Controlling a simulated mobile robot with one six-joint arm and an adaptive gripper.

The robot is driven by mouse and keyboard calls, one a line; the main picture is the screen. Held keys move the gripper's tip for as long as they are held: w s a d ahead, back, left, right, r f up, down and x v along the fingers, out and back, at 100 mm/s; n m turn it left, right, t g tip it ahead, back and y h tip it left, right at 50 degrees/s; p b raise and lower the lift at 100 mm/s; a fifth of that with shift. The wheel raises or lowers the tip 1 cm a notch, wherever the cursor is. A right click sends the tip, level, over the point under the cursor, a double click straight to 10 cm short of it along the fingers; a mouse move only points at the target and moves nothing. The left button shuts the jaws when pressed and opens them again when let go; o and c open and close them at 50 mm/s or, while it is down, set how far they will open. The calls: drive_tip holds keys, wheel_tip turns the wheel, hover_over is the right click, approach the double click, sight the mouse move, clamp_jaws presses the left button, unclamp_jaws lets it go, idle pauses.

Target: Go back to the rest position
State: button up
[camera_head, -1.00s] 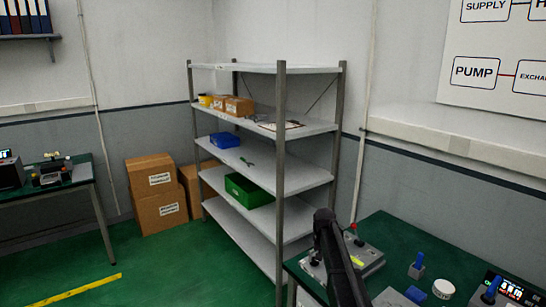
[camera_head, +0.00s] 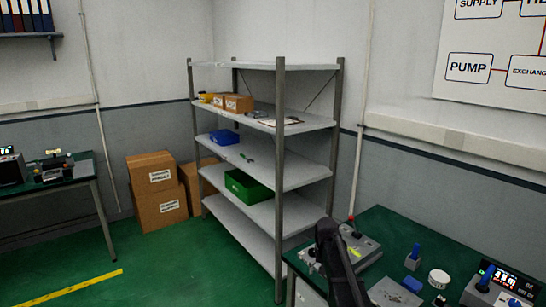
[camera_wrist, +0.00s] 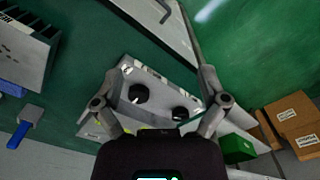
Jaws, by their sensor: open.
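My gripper (camera_wrist: 160,72) shows in the wrist view with its two fingers spread wide and nothing held between them. A grey control box with two black knobs (camera_wrist: 158,98) shows beyond and between the fingers; I cannot tell the exact gap to it. In the head view, my black arm rises at the bottom centre, in front of the green-topped workbench (camera_head: 385,222). The fingers cannot be made out clearly there. A grey box with a red button (camera_head: 360,247) stands on the bench beside my arm.
A metal shelf unit (camera_head: 281,160) stands behind my arm, with a green bin (camera_head: 248,188) and blue bin (camera_head: 224,137). A blue-handled block (camera_head: 413,257), a white round lid (camera_head: 439,279) and a display device (camera_head: 505,280) are on the bench. Cardboard boxes (camera_head: 157,190) stand left; green floor is open.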

drive_tip(key=s+f+n+b, duration=0.1)
drive_tip(key=s+f+b, duration=0.2)
drive_tip(key=s, duration=0.8)
drive_tip(key=s+f+n+b, duration=0.1)
drive_tip(key=s+f+b, duration=0.2)
drive_tip(key=s, duration=0.9)
drive_tip(key=shift+f, duration=0.4)
idle(0.7)
